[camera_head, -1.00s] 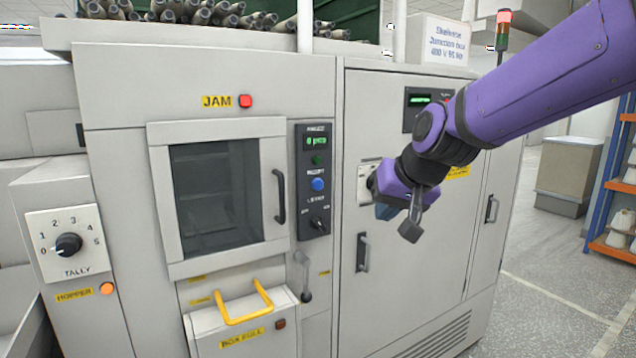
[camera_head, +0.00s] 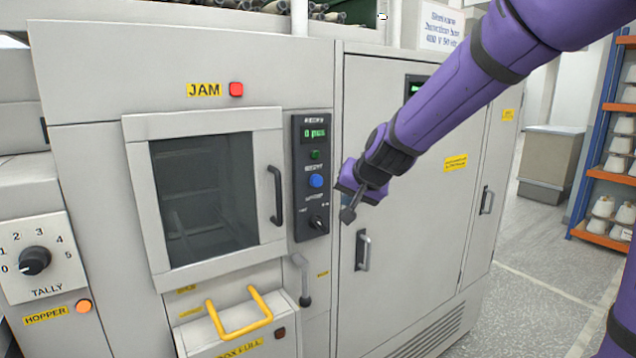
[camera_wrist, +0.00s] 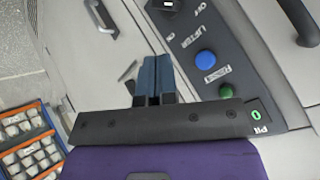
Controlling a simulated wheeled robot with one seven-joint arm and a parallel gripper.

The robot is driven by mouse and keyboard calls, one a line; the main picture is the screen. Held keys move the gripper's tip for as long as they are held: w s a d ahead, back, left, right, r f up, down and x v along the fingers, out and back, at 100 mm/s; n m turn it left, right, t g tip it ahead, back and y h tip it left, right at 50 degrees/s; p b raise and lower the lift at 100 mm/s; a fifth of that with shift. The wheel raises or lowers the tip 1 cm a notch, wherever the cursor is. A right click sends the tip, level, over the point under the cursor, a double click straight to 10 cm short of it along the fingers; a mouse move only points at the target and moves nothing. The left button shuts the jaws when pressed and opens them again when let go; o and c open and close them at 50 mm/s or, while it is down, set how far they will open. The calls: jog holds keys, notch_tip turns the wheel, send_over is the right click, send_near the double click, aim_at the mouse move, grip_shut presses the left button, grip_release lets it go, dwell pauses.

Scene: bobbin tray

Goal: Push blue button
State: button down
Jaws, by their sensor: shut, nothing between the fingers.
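The blue button (camera_head: 316,181) is a round cap on the dark vertical control panel (camera_head: 298,222), below a small green button (camera_head: 315,155) and above a black rotary switch (camera_head: 317,222). My gripper (camera_head: 347,215) is just right of the panel, in front of the grey cabinet. In the wrist view the blue button (camera_wrist: 205,58) lies right of my gripper's fingers (camera_wrist: 152,62), with clear space between them. The fingers are shut together and hold nothing. The green button (camera_wrist: 226,91) also shows there.
A windowed door with a dark handle (camera_head: 275,195) is left of the panel. A yellow handle (camera_head: 240,315) juts out below it. A cabinet handle (camera_head: 362,250) is below my gripper. Orange shelves (camera_head: 600,175) stand far right, with open floor before them.

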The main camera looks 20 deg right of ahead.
aim_at(322, 184)
jog(key=shift+w+a, duration=0.45)
jog(key=shift+w, duration=0.95)
jog(key=shift+w+a, duration=0.45)
jog(key=shift+w, duration=0.9)
jog(key=shift+w+a, duration=0.45)
jog(key=shift+w, duration=0.95)
jog(key=shift+w, duration=0.1)
jog(key=shift+w+a, duration=0.15)
jog(key=shift+w, duration=0.15)
jog(key=shift+w+a, duration=0.15)
jog(key=shift+w, duration=0.35)
jog(key=shift+s, duration=0.15)
jog(key=shift+s+d, duration=0.3)
jog(key=shift+s, duration=0.45)
